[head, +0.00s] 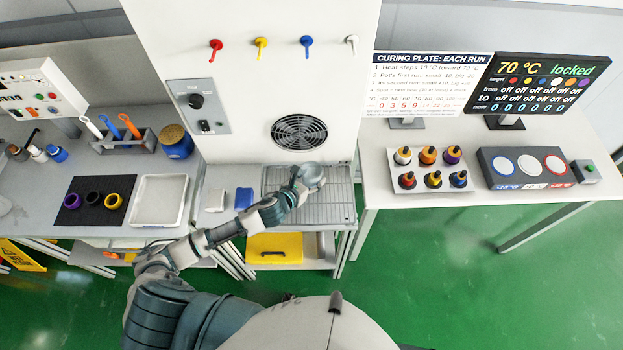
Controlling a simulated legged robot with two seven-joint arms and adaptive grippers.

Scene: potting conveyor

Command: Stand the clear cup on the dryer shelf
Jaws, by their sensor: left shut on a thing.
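My left arm reaches up from the bottom left. Its gripper (302,180) is over the dryer shelf and is shut on the clear cup (314,174). The cup is see-through and small in the head view. I cannot tell whether it touches the shelf or hangs above it. The dryer shelf (335,211) is a grey wire rack in front of the white cabinet, below a round fan. My gripper and forearm hide part of the rack. My right gripper is not in view.
A blue block (243,198) and a white block (214,200) lie left of the rack. A white tray (158,222) and a black mat (96,223) with several rings are farther left. A rack of capped bottles (431,185) stands on the right table. A yellow bin (274,251) sits below.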

